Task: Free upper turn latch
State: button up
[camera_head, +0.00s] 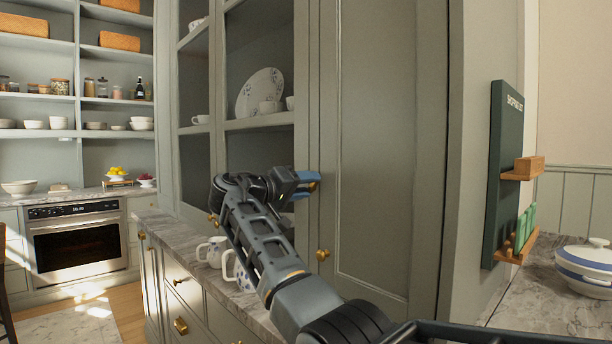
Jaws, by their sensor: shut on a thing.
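My gripper (307,181) reaches up to the edge of the tall grey-green cabinet door (376,150). Its blue fingers are shut on the upper turn latch (312,187), a small brass piece mostly hidden between and behind them. The latch's exact angle cannot be told. A lower brass knob (322,255) sits on the same door below my gripper, apart from it. The tall door looks closed.
A glass-fronted cabinet (260,75) with plates and cups stands left of the door. A dark green board (502,170) hangs on the right wall, above another counter with a lidded dish (587,266).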

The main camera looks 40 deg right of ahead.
jog(key=shift+w+n+p, duration=0.25)
jog(key=shift+n+p, duration=1.35)
jog(key=shift+n, duration=0.3)
jog(key=shift+w+n+p, duration=0.2)
jog(key=shift+n+p, duration=1.35)
jog(key=shift+n, duration=0.35)
jog(key=shift+a, duration=0.1)
jog(key=o, duration=1.1)
jog(key=shift+c, duration=0.2)
jog(key=a+b, duration=0.1)
jog(key=a, duration=0.6)
jog(key=shift+a+b, duration=0.35)
jog(key=shift+s+a, duration=0.1)
